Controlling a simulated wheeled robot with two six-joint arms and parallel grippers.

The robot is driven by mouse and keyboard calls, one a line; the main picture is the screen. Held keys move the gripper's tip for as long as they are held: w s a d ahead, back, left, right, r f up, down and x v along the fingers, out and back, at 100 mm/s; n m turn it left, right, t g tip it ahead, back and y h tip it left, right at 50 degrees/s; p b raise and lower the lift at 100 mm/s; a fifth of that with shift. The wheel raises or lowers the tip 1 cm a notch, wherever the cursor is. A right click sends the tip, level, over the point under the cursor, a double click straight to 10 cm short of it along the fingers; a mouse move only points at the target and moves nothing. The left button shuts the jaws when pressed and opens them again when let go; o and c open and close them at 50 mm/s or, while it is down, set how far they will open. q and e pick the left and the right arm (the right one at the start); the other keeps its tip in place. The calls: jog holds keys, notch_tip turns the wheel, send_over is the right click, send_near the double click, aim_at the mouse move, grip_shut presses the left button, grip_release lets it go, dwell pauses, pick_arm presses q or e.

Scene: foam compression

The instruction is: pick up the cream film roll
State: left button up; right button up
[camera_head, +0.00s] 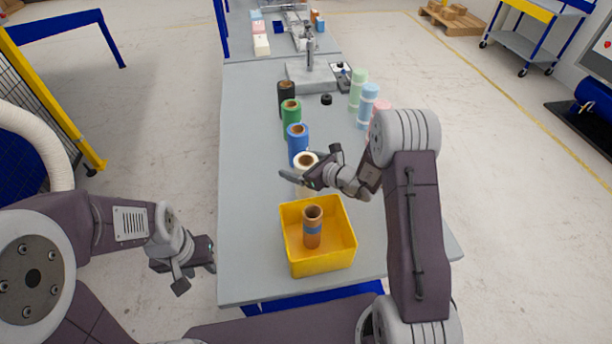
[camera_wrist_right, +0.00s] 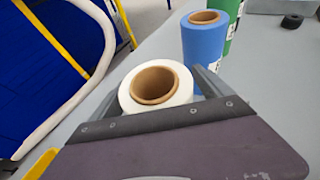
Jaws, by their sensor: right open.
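The cream film roll (camera_head: 306,161) stands upright on the grey table, just behind the yellow bin, partly hidden by my right gripper. In the right wrist view the cream roll (camera_wrist_right: 157,86) shows its white rim and brown cardboard core from above. My right gripper (camera_head: 311,175) is open at the roll, its fingers appearing on either side of it; I cannot tell whether they touch it. My left gripper (camera_head: 182,270) hangs off the table's left edge, away from the roll, with its two fingers apart and nothing between them.
A yellow bin (camera_head: 322,265) with a brown roll (camera_head: 313,228) stands in front. Blue (camera_head: 297,144), green (camera_head: 291,114) and black (camera_head: 286,97) rolls line up behind the cream one. Pale green (camera_head: 357,90) and light blue (camera_head: 367,106) rolls stand at right. The table's left strip (camera_head: 245,190) is clear.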

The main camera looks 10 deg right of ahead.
jog(key=c, duration=1.9)
jog(key=shift+r, duration=0.1)
